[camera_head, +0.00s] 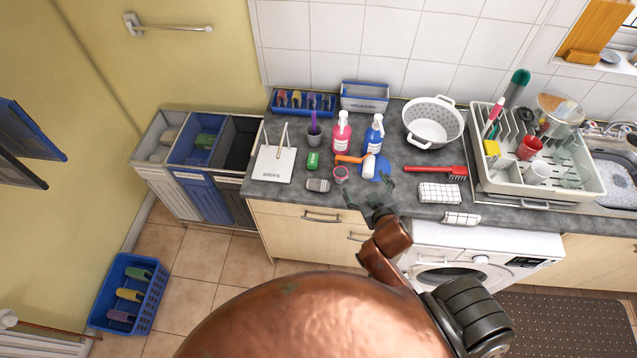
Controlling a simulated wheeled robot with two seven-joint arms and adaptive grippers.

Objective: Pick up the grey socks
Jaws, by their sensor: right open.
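A small grey rolled bundle (318,185), which looks like the grey socks, lies near the front edge of the dark counter. A pink-rimmed cup (341,174) stands just right of it. My right gripper (368,190) is open and empty over the counter's front edge, to the right of the bundle and apart from it. My left gripper is not in view.
Pink (341,137) and blue (374,136) bottles, a colander (433,120) and a dish rack (590,190) stand behind and right. A blue basket (129,292) is on the floor.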

